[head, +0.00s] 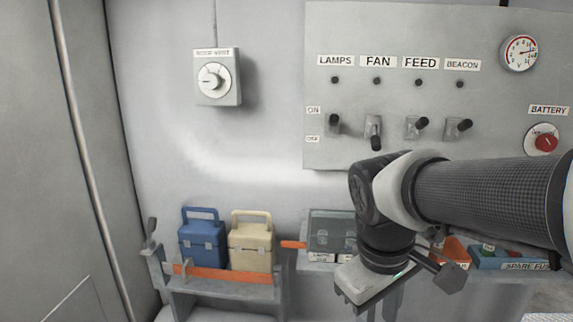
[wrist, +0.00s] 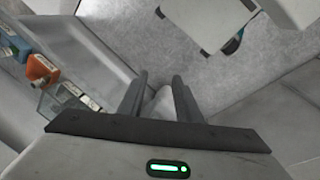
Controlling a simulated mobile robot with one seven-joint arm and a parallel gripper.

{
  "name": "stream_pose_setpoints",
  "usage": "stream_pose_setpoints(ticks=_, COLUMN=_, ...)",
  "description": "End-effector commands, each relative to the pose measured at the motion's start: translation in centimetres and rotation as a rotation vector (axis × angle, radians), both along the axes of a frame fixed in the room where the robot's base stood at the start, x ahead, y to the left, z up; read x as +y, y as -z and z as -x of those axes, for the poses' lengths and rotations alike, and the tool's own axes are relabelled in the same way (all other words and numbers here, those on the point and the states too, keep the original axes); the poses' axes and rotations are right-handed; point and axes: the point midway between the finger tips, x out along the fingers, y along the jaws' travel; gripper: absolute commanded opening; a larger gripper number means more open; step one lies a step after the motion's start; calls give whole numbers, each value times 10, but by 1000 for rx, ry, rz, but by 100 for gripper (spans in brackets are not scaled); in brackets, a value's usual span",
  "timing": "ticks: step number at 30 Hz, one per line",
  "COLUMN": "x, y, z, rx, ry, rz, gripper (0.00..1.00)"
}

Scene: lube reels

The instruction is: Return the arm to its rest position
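My arm (head: 480,195) reaches in from the right edge in the head view and bends down at the wrist in front of the shelf. My gripper hangs near the bottom edge there, and its fingers are not clear. In the wrist view the two dark fingers of my gripper (wrist: 160,80) stand apart. I see nothing clearly held between them; a pale shape shows in the gap, and I cannot tell what it is. A green light (wrist: 168,168) glows on the hand.
Behind my arm is a switch panel (head: 345,90) with several levers and a red battery knob (head: 545,142). A dial box (head: 213,82) hangs left. A blue case (head: 202,240) and cream case (head: 250,245) stand on a low shelf. A clear bin (head: 331,232) and orange bin (head: 455,250) are beside my wrist.

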Motion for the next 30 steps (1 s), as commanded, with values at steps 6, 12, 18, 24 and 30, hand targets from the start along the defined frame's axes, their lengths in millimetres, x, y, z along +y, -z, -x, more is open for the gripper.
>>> stream_pose_setpoints(ticks=6, x=1, y=-20, z=26, rx=-201, ry=248, rz=-159, gripper=31)
stream_pose_setpoints(ticks=12, x=2, y=-30, z=41, rx=-341, ry=420, rz=-267, gripper=31)
stream_pose_setpoints(ticks=18, x=3, y=-74, z=43, rx=-365, ry=456, rz=-290, gripper=31)
stream_pose_setpoints(ticks=24, x=3, y=-122, z=43, rx=-364, ry=453, rz=-289, gripper=31)
stream_pose_setpoints(ticks=30, x=3, y=-196, z=43, rx=-364, ry=451, rz=-289, gripper=31)
